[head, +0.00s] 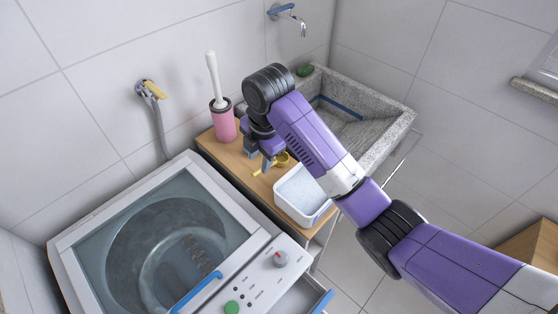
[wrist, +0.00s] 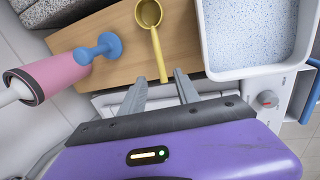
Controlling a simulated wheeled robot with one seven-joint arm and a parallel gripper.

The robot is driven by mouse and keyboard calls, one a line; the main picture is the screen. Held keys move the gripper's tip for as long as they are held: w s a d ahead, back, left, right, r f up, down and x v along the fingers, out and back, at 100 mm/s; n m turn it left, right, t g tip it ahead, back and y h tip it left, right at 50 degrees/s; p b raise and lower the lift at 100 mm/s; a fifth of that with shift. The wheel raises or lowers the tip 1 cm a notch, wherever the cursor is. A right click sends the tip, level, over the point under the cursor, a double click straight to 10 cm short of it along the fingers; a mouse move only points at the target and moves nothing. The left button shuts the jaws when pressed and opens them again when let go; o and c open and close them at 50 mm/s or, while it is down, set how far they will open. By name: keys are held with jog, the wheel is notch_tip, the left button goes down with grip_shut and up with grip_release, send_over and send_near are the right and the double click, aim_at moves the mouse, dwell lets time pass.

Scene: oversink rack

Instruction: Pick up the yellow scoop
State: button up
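The yellow scoop (wrist: 158,45) lies on the wooden shelf (wrist: 105,38), its round bowl away from my gripper and its handle pointing toward it. It also shows in the head view (head: 280,160), partly hidden behind my arm. My gripper (wrist: 160,85) is open, its two grey fingers apart. The end of the scoop's handle is near the gap between the fingertips in the wrist view. I cannot tell the height of the fingers above it. In the head view my gripper (head: 260,163) is over the shelf, close beside the scoop.
A white tub of speckled powder (wrist: 250,35) stands right beside the scoop. The washing machine (head: 75,238) and stone sink (head: 385,135) flank the shelf.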

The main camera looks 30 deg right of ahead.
aim_at(259, 171)
jog(key=f, duration=0.4)
jog(key=f+p, duration=0.1)
jog(key=f, duration=0.1)
jog(key=shift+w+a+f, duration=0.2)
jog(key=shift+w+f, duration=0.15)
jog(key=shift+w, duration=0.05)
jog(key=shift+c, duration=0.5)
grip_shut()
